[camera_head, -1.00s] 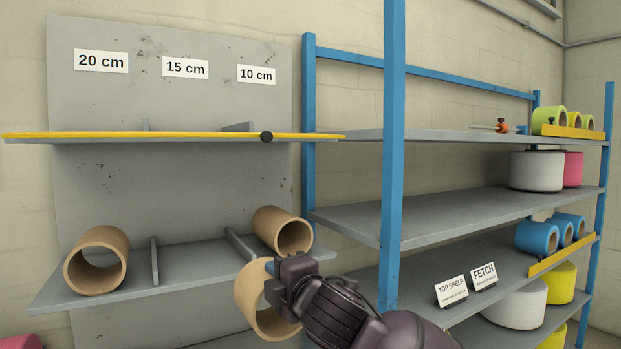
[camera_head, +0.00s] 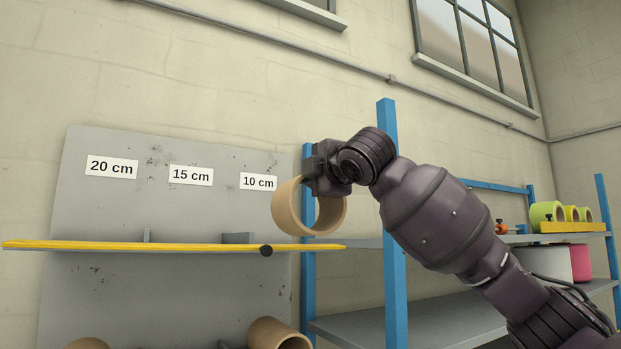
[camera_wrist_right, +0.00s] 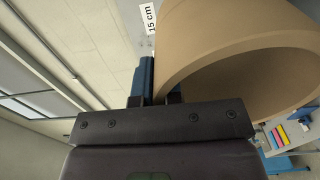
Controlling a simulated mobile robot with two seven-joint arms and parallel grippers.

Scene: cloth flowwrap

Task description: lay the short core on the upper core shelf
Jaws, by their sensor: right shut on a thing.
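My right gripper (camera_head: 322,172) is shut on the wall of a brown cardboard core (camera_head: 284,212), the short core. The core hangs below the gripper, its open end facing the camera, in front of the right end of the upper core shelf (camera_head: 120,246). In the right wrist view the core (camera_wrist_right: 215,45) fills the upper right, with the jaws on its near wall. The upper shelf has a yellow front edge and is seen nearly edge-on. The 10 cm label (camera_head: 258,182) is on the back panel, left of the gripper. My left gripper is not in view.
Two more cores lie on the lower shelf, one at right (camera_head: 272,334), one at left (camera_head: 88,343). A blue-post rack (camera_head: 393,290) with coloured rolls (camera_head: 548,213) stands to the right.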

